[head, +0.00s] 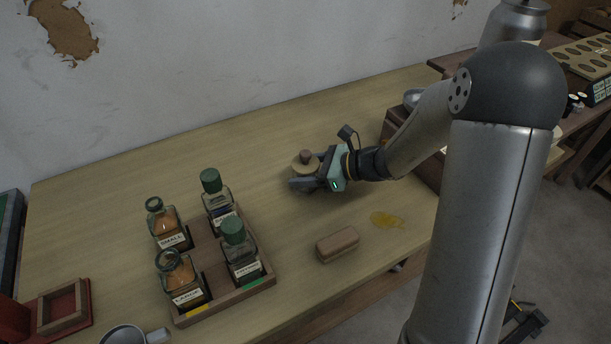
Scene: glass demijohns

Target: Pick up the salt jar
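A small round jar with a pale lid and a brown knob (305,158) is at the middle of the wooden table; it looks like the salt jar, but I can read no label on it. My gripper (304,184) comes in from the right, low over the table. Its dark fingers are at the jar, just below the lid, and hide most of the body. I cannot tell whether the fingers are closed on it or only beside it, nor whether the jar touches the table.
A wooden tray (224,301) at front left holds several glass bottles, two with green caps (211,180). A wooden block (338,244) and a yellow spill (387,220) lie right of it. A metal mug (124,335) and red-framed box (62,307) are front left. The table behind is clear.

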